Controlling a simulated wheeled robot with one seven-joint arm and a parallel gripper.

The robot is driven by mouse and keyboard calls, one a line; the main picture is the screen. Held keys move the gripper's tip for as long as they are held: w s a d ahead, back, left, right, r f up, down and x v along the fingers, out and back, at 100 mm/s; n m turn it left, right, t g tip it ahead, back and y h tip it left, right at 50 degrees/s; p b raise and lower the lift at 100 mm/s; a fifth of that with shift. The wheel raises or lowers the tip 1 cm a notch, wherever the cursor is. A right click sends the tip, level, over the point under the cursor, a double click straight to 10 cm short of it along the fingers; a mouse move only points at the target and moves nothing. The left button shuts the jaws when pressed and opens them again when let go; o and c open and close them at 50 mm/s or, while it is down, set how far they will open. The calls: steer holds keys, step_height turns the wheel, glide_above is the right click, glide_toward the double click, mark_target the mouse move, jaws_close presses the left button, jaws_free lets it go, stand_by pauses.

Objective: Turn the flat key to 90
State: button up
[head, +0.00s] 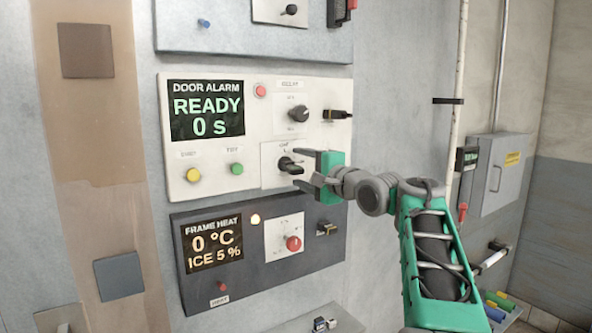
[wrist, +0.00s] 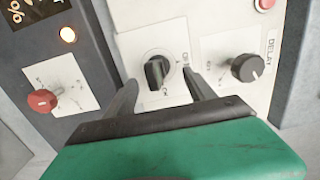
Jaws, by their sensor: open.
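The flat key (head: 288,164) is a black, narrow-handled knob on a white plate, low on the white DOOR ALARM panel (head: 215,88). In the wrist view the key (wrist: 158,70) sits near the middle of its plate, with small markings around it that are too blurred to read. My gripper (head: 301,168) is at the right of the key in the head view, its green body toward the wall. In the wrist view its two dark fingers (wrist: 160,79) are spread to either side of the key, apparently without touching it. The gripper is empty.
The black DELAY knob (head: 299,114) is just above, with a black fitting (head: 337,114) to its right. Yellow (head: 193,175) and green (head: 237,168) buttons are at left. The FRAME HEAT panel (head: 262,254) with a red knob (head: 293,243) is below.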

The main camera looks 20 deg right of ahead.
steer(key=s+b, duration=0.2)
steer(key=s, duration=0.5)
steer(key=shift+d, duration=0.35)
stand_by(0.8)
